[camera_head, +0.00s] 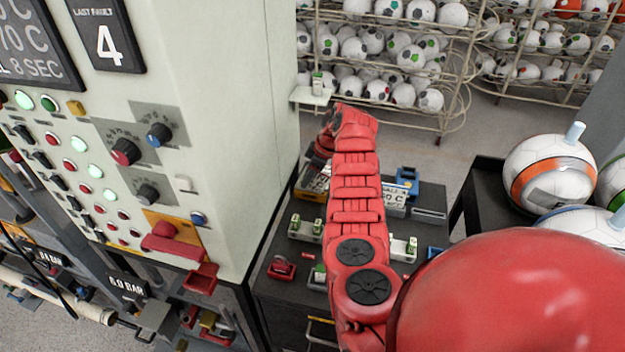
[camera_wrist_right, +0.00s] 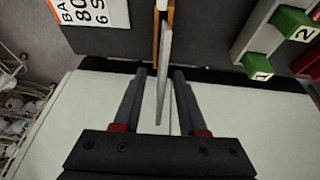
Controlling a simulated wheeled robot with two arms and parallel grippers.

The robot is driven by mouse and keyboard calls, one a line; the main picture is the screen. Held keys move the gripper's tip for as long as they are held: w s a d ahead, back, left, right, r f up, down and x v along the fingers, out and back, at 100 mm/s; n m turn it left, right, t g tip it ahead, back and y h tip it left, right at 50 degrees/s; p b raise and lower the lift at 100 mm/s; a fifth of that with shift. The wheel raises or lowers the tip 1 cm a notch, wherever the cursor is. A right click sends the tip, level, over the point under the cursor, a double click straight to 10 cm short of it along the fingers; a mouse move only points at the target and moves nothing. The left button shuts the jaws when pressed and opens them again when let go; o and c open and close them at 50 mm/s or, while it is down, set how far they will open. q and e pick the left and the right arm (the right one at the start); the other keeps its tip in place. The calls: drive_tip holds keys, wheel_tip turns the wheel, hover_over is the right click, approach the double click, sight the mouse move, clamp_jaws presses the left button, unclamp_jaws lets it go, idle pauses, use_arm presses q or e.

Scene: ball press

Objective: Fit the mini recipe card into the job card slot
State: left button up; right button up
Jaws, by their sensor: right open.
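My right gripper (camera_head: 318,152) is at the far end of my red arm, close to the press's side and above the dark bench. In the right wrist view it (camera_wrist_right: 160,73) is open. A thin grey-white plate (camera_wrist_right: 165,70), seen edge-on, stands between its fingers, with gaps on both sides; I cannot tell whether it is the mini recipe card. A white printed card (camera_wrist_right: 92,12) lies at the upper left of that view. Another printed card (camera_head: 396,196) lies on the bench behind my forearm. I cannot make out the job card slot. My left gripper is out of view.
The press cabinet (camera_head: 235,120) with buttons and knobs stands left of my arm. The dark bench top (camera_head: 285,312) holds red, blue and white fixtures. Numbered green blocks (camera_wrist_right: 290,25) show in the wrist view. Ball racks (camera_head: 385,60) stand behind; large balls (camera_head: 555,170) stand right.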

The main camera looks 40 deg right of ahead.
clamp_jaws()
drive_tip(key=shift+r, duration=0.15)
